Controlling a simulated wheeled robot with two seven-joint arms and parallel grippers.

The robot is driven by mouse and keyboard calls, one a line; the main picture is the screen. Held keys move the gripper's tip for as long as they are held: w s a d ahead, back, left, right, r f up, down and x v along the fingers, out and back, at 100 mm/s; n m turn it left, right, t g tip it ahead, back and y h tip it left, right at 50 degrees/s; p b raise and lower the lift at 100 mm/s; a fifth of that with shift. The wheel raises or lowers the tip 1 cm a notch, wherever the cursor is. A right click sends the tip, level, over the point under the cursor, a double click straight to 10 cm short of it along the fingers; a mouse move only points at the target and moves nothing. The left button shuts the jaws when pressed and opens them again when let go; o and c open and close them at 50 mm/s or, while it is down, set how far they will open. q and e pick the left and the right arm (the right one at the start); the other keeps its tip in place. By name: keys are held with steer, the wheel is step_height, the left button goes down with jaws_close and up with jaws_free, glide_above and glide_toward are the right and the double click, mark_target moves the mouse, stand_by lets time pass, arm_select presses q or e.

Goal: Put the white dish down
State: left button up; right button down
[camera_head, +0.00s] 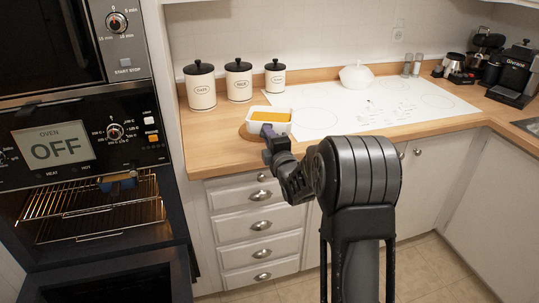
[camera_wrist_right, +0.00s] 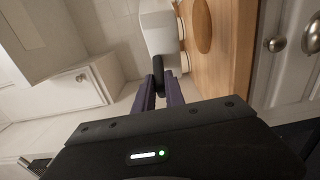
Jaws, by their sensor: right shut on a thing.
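The white dish (camera_head: 283,127) is rectangular with an orange filling. In the head view it is over the wooden counter, near its front edge and in front of the canisters. My right gripper (camera_head: 267,133) is shut on the near side of the dish. In the right wrist view the white dish (camera_wrist_right: 158,28) is beyond the fingers of my right gripper (camera_wrist_right: 159,85). There a gap and a darker oval patch on the wood suggest the dish is held a little above the counter. My left gripper is not in view.
Several white canisters (camera_head: 239,84) with black lids stand behind the dish. A white hob (camera_head: 330,112) with a lidded white pot (camera_head: 356,76) is to the right. The oven (camera_head: 92,205) at left is open, with another dish (camera_head: 118,180) inside. Bare wood (camera_head: 213,139) lies left of the dish.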

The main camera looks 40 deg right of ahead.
steer(key=shift+f, duration=2.1)
step_height(320, 180, down, 4)
steer(key=shift+f+p, duration=0.1)
steer(key=shift+p, duration=0.3)
steer(key=shift+f+b, duration=0.25)
steer(key=shift+b, duration=0.05)
steer(key=c, duration=1.4)
jaws_free()
steer(key=shift+s+r+p, duration=0.1)
steer(key=shift+r+p, duration=0.1)
steer(key=shift+p, duration=0.15)
